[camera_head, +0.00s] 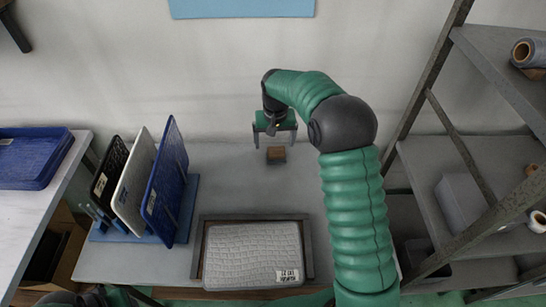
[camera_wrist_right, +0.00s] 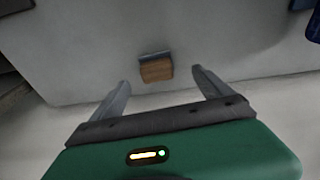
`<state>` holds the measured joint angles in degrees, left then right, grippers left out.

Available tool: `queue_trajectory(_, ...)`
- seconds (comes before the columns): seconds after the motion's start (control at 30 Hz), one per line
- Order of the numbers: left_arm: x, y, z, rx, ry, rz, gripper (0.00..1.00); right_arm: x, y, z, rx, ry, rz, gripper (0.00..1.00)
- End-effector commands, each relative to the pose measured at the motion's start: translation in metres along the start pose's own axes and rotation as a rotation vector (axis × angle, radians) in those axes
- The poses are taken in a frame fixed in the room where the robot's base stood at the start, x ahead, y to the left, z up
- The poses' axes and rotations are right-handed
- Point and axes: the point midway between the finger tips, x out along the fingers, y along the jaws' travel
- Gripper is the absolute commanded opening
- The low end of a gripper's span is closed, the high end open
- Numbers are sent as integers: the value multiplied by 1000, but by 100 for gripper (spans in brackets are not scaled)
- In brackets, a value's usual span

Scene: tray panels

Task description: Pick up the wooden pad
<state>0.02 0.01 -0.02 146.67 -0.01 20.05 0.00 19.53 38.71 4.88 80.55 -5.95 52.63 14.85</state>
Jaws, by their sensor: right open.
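The wooden pad (camera_head: 276,154) is a small brown block with a grey piece at its edge, on the far part of the grey table. It also shows in the right wrist view (camera_wrist_right: 156,71), beyond the fingers. My right gripper (camera_head: 275,142) is open and empty, with its two fingers pointing toward the pad. In the right wrist view the pad lies ahead of the gap between the fingertips (camera_wrist_right: 160,78), with no visible contact. My left gripper is not in view.
A rack (camera_head: 191,207) holds black, white and blue panels upright at left. A framed grey textured panel (camera_head: 252,245) with a label lies at the front of the table. A metal shelf (camera_head: 459,149) stands at right. The table around the pad is clear.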

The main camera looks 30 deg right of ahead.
Motion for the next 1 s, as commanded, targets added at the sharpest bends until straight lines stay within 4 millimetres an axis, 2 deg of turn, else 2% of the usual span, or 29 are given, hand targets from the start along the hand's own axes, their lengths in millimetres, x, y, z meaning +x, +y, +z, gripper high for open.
queue_trajectory(0.03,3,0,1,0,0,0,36,11,1,0,1,-1,0,89)
queue_trajectory(0.27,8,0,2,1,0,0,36,33,1,-1,0,1,0,89)
queue_trajectory(0.5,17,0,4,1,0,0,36,72,0,-2,0,1,1,89)
queue_trajectory(0.7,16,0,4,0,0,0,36,72,1,-3,0,3,0,89)
queue_trajectory(1.0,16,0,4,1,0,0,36,73,1,-3,0,2,0,51)
